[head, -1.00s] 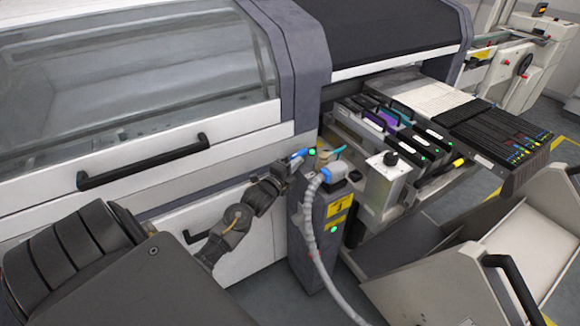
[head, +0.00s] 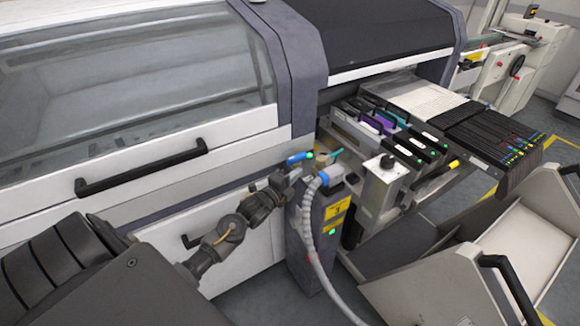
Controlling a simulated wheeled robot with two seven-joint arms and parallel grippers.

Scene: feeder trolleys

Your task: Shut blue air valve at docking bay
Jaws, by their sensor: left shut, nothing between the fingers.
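The blue valve lever (head: 297,158) sits on top of the grey docking post (head: 304,232), with a small green light at its right end. It lies nearly level in the picture, pointing left. My left gripper (head: 294,175) is shut and empty, just below the lever in the picture, close to the post's left side. I cannot tell whether it touches the post; it appears apart from the lever. My right gripper is not in view.
A thick blue connector (head: 322,181) with a ribbed grey hose (head: 309,225) stands just right of my left gripper. A metal box with a black knob (head: 385,182) is farther right. The machine's white front and black handle (head: 142,167) lie left. A trolley (head: 450,255) fills the lower right.

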